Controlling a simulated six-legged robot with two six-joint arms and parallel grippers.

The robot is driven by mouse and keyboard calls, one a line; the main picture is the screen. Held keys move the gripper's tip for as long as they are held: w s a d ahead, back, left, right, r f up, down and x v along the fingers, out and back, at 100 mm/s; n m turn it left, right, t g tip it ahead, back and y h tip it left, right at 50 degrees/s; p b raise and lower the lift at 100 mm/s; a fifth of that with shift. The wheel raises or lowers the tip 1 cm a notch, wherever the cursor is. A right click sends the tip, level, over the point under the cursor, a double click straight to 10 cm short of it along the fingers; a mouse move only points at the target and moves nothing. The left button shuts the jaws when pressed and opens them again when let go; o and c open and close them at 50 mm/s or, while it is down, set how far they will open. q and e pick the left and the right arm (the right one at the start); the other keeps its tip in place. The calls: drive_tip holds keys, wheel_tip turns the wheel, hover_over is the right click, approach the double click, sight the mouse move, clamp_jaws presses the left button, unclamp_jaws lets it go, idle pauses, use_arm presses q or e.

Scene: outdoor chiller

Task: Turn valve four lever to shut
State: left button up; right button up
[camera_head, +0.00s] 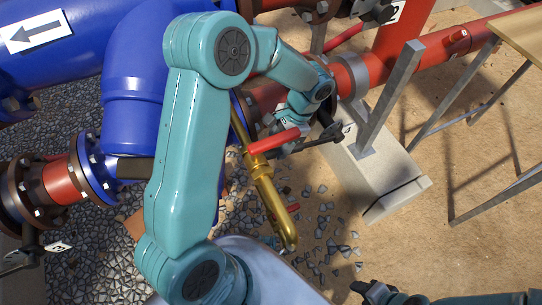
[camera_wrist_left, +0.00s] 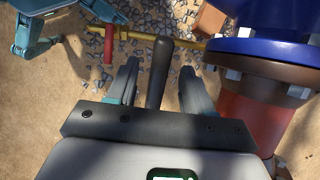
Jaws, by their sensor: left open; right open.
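The valve four lever shows as a black bar (camera_wrist_left: 160,72) in the left wrist view, its rounded end towards the top. My left gripper (camera_wrist_left: 160,85) is open, with one finger on each side of the lever and a visible gap to each. In the head view the left gripper (camera_head: 302,128) is by the red pipe, beside a dark bar (camera_head: 318,143) with a small number tag (camera_head: 347,130), hard to read. My arm hides much of the valve body. My right gripper (camera_head: 378,293) is at the bottom edge, partly cut off and away from the pipes.
A brass pipe (camera_head: 265,190) with a red handle (camera_head: 275,140) runs close to the left gripper. A blue pipe (camera_head: 135,85) stands at left, with a valve tagged 3 (camera_head: 57,247). A concrete block (camera_head: 400,190) and metal post (camera_head: 390,95) stand at right. Sandy ground is open lower right.

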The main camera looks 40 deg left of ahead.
sight(274, 151)
use_arm(q)
drive_tip(key=b+x, duration=0.1)
drive_tip(key=x, duration=0.4)
drive_tip(key=shift+f, duration=0.1)
drive_tip(key=shift+c, duration=0.3)
clamp_jaws()
idle(1.0)
